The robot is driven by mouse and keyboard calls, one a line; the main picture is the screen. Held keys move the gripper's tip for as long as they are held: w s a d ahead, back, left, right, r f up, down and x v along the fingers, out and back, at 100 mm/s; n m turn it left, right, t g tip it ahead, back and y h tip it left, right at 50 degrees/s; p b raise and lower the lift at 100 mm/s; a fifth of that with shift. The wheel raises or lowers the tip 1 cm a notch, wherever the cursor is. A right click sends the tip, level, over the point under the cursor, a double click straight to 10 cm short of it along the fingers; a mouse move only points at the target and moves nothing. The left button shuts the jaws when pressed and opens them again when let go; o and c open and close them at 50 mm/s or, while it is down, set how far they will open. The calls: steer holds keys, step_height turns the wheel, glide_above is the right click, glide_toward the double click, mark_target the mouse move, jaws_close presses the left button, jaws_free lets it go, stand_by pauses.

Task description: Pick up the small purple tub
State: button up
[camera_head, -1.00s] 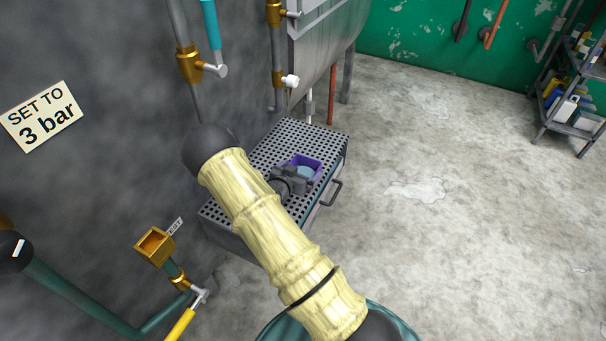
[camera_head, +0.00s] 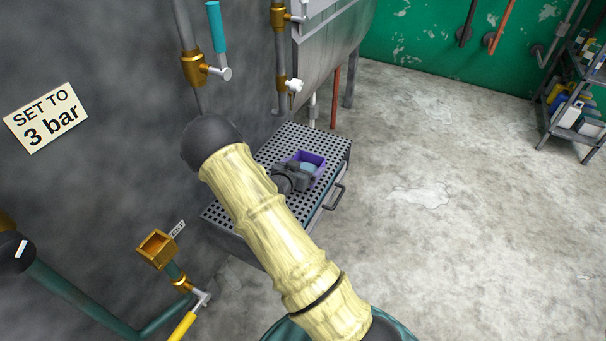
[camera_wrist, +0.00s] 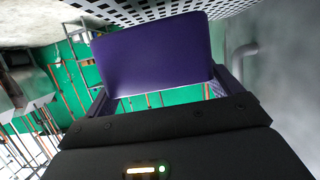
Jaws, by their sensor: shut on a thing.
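In the wrist view the tub's purple wall (camera_wrist: 155,54) fills the space between my two fingers (camera_wrist: 163,88). I cannot tell whether the tub touches the perforated top. My arm hides part of the cabinet.
The dark wall with pipes and valves (camera_head: 193,68) is on the left. A metal tank (camera_head: 330,40) stands behind the cabinet. A drawer handle (camera_head: 335,196) sticks out of the cabinet's right side. Open concrete floor (camera_head: 450,220) lies right, with a stocked shelf (camera_head: 575,100) beyond.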

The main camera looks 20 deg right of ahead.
step_height(320, 180, up, 6)
steer(key=shift+r, duration=0.2)
stand_by(0.6)
